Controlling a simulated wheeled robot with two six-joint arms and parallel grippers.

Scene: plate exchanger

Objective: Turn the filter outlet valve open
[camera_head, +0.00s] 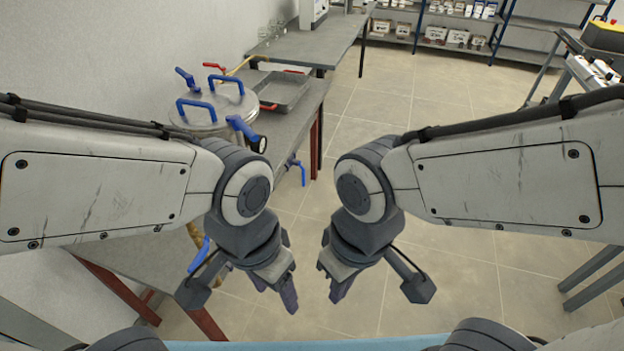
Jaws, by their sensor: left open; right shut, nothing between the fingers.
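A round steel vessel with blue handles (205,118), which looks like the filter, stands on the grey bench at left, partly hidden by my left arm. A blue valve lever (300,172) hangs at the bench's right edge. Another blue lever (198,255) shows lower down, left of my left gripper and partly hidden. I cannot tell which of these is the outlet valve. My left gripper (280,288) points down, open and empty, over the floor right of the lower lever. My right gripper (340,284) is shut and empty beside it, apart from any valve.
A metal tray (272,92) lies on the bench (292,125), which has red legs. A red-handled valve with a hose (214,66) is behind the vessel. Shelves with boxes (445,38) stand at the back. A cart is at the right edge. The middle floor (400,110) is clear.

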